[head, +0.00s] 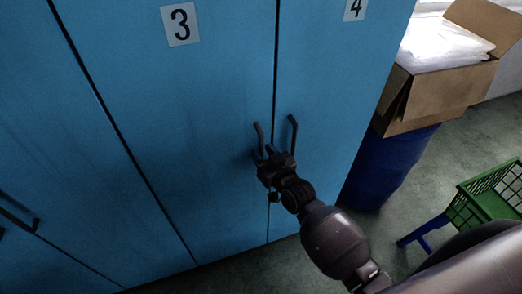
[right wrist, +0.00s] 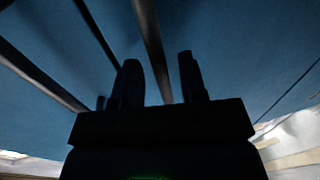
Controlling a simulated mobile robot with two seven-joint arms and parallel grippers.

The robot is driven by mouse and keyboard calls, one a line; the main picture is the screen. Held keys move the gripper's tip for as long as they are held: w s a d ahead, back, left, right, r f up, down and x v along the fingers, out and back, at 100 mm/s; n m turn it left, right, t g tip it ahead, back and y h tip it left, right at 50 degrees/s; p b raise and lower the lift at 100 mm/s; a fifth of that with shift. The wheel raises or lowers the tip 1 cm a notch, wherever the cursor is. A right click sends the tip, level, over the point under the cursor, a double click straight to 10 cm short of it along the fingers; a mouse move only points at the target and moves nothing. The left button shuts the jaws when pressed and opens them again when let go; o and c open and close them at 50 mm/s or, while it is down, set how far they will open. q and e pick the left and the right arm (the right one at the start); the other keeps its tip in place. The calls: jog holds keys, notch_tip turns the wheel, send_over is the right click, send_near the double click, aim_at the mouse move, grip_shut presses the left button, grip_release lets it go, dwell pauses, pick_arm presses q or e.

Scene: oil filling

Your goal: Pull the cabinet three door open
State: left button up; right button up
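The blue cabinet three door (head: 170,110) has a white label with a black 3 and appears closed, flush with its neighbour. Its dark bar handle (head: 259,137) is near the door's right edge. My right gripper (head: 266,152) is at the lower part of this handle. In the right wrist view, the two dark fingers of my right gripper (right wrist: 160,82) are apart. A dark bar (right wrist: 150,45) runs between them, with a gap on each side; it appears to be the handle. My left gripper is not in view.
Cabinet four's door (head: 335,90) is directly to the right, its handle (head: 292,133) close beside my right gripper. A blue barrel (head: 385,165) bears an open cardboard box (head: 430,100). A green crate (head: 490,200) stands at the right. Grey floor shows between.

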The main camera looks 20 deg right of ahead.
jog(key=shift+w+a, duration=0.15)
jog(key=shift+w, duration=0.5)
grip_shut()
